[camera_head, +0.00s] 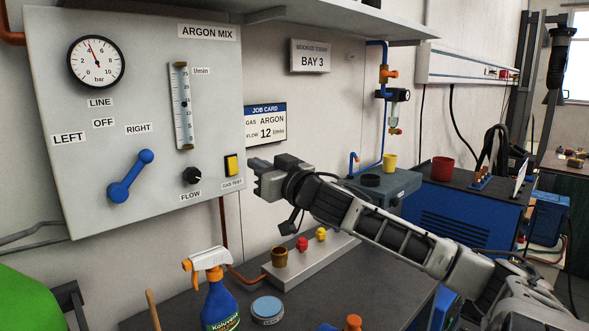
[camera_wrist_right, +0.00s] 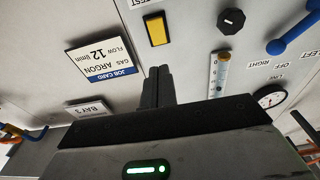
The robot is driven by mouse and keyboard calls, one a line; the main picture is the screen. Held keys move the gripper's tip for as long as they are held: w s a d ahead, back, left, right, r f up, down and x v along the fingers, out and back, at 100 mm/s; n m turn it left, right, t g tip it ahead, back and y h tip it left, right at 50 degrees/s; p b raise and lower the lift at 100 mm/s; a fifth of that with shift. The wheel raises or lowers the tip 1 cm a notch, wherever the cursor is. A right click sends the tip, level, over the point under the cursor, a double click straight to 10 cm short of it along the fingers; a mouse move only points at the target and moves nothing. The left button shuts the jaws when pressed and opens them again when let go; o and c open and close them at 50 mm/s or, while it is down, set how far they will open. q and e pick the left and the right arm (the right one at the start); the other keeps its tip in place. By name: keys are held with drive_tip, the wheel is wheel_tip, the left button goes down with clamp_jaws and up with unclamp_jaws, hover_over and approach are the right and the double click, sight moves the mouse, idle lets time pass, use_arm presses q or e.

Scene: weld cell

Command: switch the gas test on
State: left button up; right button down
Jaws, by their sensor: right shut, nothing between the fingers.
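The gas test switch (camera_head: 231,165) is a yellow rocker in a black frame at the right edge of the grey argon mix panel (camera_head: 140,80), above the label GAS TEST. It also shows in the right wrist view (camera_wrist_right: 156,29), beyond my fingertips. Whether it is on or off I cannot tell. My right gripper (camera_head: 254,165) is shut and empty, just right of the switch in the head view. In the wrist view its fingers (camera_wrist_right: 157,78) point towards the switch, with a visible gap between. My left gripper is not in view.
The panel also carries a blue lever (camera_head: 130,176) angled towards RIGHT, a black flow knob (camera_head: 191,175), a flow tube (camera_head: 181,105) and a gauge (camera_head: 95,62). A job card (camera_head: 265,123) hangs beside it. Below stand a spray bottle (camera_head: 220,305) and a grey block (camera_head: 310,262) with fittings.

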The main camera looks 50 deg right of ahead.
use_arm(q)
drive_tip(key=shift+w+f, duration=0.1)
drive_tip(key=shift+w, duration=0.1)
use_arm(e)
drive_tip(key=s, duration=0.7)
drive_tip(key=shift+s+a+r, duration=0.35)
drive_tip(key=shift+a+r, duration=0.05)
drive_tip(key=shift+a, duration=0.05)
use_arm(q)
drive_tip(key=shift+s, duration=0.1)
